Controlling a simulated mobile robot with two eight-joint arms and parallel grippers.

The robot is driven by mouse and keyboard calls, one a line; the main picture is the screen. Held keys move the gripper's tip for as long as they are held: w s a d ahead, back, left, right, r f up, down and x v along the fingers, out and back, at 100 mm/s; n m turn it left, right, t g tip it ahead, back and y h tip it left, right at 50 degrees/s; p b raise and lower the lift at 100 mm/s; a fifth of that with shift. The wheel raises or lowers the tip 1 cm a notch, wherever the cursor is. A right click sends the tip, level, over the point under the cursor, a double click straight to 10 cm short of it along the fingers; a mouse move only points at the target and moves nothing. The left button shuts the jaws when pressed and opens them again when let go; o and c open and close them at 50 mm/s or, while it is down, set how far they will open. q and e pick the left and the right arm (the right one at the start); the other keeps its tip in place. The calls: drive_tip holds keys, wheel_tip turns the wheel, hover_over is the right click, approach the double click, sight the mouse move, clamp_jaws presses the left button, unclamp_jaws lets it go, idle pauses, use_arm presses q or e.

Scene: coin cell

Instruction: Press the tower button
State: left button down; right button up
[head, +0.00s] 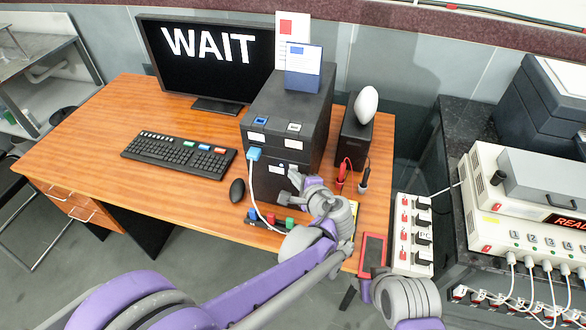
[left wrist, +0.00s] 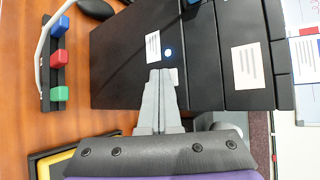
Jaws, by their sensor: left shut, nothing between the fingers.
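The black tower (head: 285,108) stands on the wooden desk, with white labels on its front; its front also fills the middle of the left wrist view (left wrist: 120,72). A small round button (left wrist: 168,53) glows bluish white on that front, beside a white label. In the head view I cannot make it out near my gripper. My left gripper (head: 293,178) is shut and empty in front of the tower. In the left wrist view its fingertips (left wrist: 161,74) appear just below the button; I cannot tell if they touch the tower. My right gripper (head: 373,268) is low at the right, its jaws unclear.
A rack of coloured blocks (head: 270,219), a mouse (head: 237,190) and a keyboard (head: 180,155) lie nearby. The monitor (head: 205,60) reads WAIT. A switch strip (head: 412,235) stands at the right.

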use_arm(q)
drive_tip(key=shift+s+a, duration=0.25)
drive_tip(key=shift+s, duration=0.5)
drive_tip(key=s, duration=0.1)
drive_tip(key=s+a, duration=0.1)
drive_tip(key=s, duration=0.2)
drive_tip(key=shift+s+a, duration=0.3)
drive_tip(key=shift+s, duration=0.05)
idle(0.5)
drive_tip(key=s+a+n+g+h+p, duration=0.1)
drive_tip(key=s+a+n+g, duration=0.6)
drive_tip(key=a, duration=0.8)
drive_tip(key=s+a+f+n+h+p, duration=0.1)
drive_tip(key=s+a+n+h, duration=0.2)
drive_tip(key=s+n, duration=0.7)
drive_tip(key=s, duration=0.3)
drive_tip(key=shift+h+p, duration=0.35)
drive_tip(key=shift+h, duration=0.05)
